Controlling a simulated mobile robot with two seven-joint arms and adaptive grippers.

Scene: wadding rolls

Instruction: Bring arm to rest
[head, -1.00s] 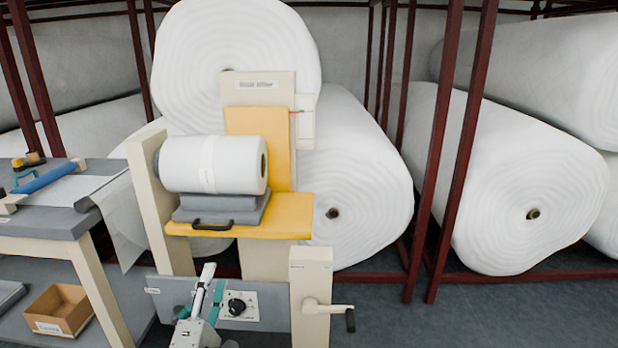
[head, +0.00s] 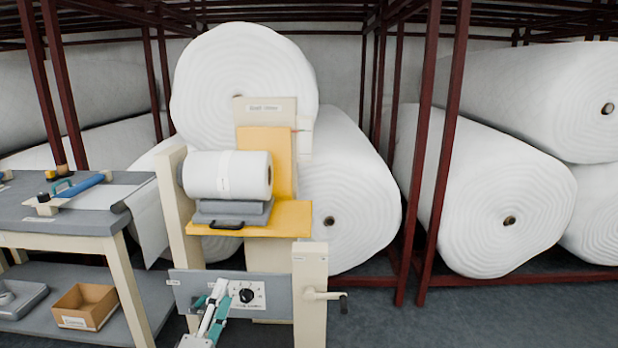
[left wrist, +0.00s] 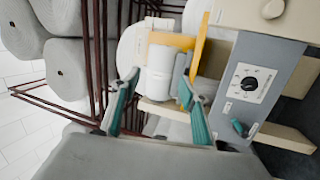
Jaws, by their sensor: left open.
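My left gripper (head: 216,298), with grey and teal fingers, is in front of the winding machine's grey control panel (head: 190,288), low in the head view. It is open, and no object shows between its teal-sided fingers (left wrist: 157,92) in the left wrist view. A white wadding roll (head: 228,175) lies on a grey pad above the yellow shelf (head: 285,220) of the machine, apart from the gripper. The same roll (left wrist: 160,72) shows beyond the fingers in the left wrist view. My right gripper is not in view.
A black dial (head: 247,296) and a crank handle (head: 325,296) are close to the gripper's right. A workbench (head: 60,225) with a cardboard box (head: 86,306) on its lower shelf stands left. Large rolls (head: 490,205) fill dark red racks behind. The floor at right is clear.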

